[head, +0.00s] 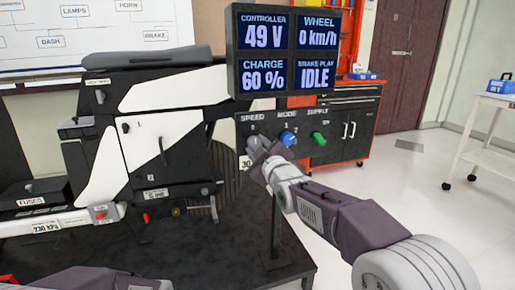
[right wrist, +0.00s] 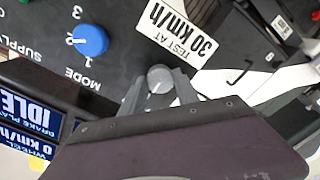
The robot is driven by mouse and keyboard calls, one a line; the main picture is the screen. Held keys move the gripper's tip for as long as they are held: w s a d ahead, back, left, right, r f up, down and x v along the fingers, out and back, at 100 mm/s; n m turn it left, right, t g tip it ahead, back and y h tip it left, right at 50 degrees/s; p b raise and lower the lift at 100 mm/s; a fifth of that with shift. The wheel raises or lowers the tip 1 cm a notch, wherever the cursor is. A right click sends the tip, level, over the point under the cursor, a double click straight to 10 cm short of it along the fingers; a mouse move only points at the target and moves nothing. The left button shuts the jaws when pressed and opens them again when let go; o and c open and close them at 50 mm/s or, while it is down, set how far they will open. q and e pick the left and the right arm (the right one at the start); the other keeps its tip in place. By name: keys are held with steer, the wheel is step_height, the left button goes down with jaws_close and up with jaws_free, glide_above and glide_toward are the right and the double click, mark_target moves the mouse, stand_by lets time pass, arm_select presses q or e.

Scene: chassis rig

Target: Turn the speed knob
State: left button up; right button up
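The grey speed knob (right wrist: 160,78) shows in the right wrist view with a pale pointer line. It sits between the two grey fingers of my right gripper (right wrist: 160,90). The fingers flank its sides closely; I cannot tell whether they press on it. In the head view my right gripper (head: 259,156) is at the panel (head: 297,121) below the SPEED label and mostly hides the knob. A white card (right wrist: 176,31) reading "TEST AT 30 km/h" is beside the knob. My left gripper is out of view; only part of that arm shows at the bottom left.
A blue mode knob (head: 288,138) and a green supply knob (head: 319,138) are right of the speed knob. The display (head: 293,50) above reads 49 V, 0 km/h, 60 % and IDLE. The black and white chassis rig (head: 160,130) stands to the left.

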jaws_close()
